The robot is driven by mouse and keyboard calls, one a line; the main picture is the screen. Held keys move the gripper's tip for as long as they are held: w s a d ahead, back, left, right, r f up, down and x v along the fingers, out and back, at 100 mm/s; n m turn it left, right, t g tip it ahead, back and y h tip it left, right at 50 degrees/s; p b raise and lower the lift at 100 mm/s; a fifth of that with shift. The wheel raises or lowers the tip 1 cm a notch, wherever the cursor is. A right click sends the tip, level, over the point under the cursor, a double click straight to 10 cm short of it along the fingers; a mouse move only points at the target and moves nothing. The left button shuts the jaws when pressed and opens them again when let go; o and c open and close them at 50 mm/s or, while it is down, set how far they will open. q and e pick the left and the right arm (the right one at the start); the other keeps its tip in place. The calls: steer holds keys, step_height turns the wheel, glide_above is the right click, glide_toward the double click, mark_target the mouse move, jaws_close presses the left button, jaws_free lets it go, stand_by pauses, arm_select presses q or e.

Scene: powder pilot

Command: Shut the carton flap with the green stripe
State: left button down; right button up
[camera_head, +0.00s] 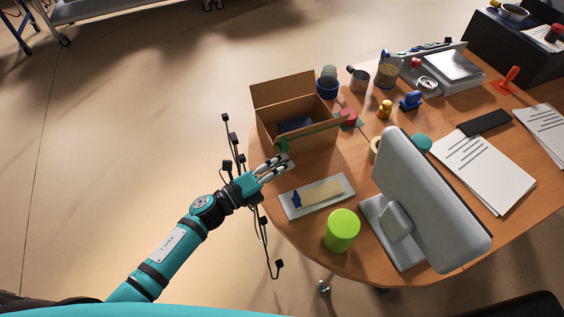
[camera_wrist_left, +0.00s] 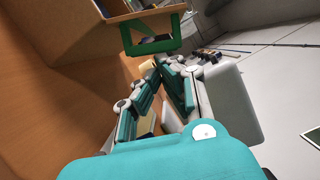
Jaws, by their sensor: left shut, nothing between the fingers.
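The open brown carton (camera_head: 270,125) stands at the table's left edge, with a dark item (camera_head: 293,125) inside. The flap with the green stripe (camera_head: 318,131) runs along the carton's near side and is not folded over the opening. In the left wrist view the green stripe (camera_wrist_left: 150,46) shows just beyond my fingertips. My left gripper (camera_head: 284,162) is shut and empty, just in front of the carton's near side. Its fingers converge in the left wrist view (camera_wrist_left: 157,66). I cannot tell whether they touch the flap. My right gripper is not in view.
A tray with a blue-handled tool (camera_head: 335,203), a lime-green cylinder (camera_head: 341,231) and a monitor (camera_head: 425,200) stand nearer to me. Cups, jars (camera_head: 386,76) and a red round item (camera_head: 348,117) crowd the table right of the carton. Open floor lies left.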

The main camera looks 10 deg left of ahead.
mark_target(290, 134)
arm_select(q)
steer(key=w+r+n+p, duration=0.1)
steer(key=r+n+p, duration=0.1)
steer(key=n+p, duration=0.1)
steer(key=w+a+r+n+g+y+p, duration=0.1)
steer(key=r+n+p, duration=0.1)
steer(key=p, duration=0.4)
steer(key=w+a+r+n+p, duration=0.1)
steer(key=r+n+p, duration=0.1)
steer(key=n+p, duration=0.2)
steer(key=shift+g, duration=0.3)
steer(key=w+a+n+g, duration=0.3)
steer(key=w+n, duration=0.3)
steer(key=n, duration=0.1)
steer(key=shift+w+a, duration=0.3)
steer(key=shift+w+f, duration=0.1)
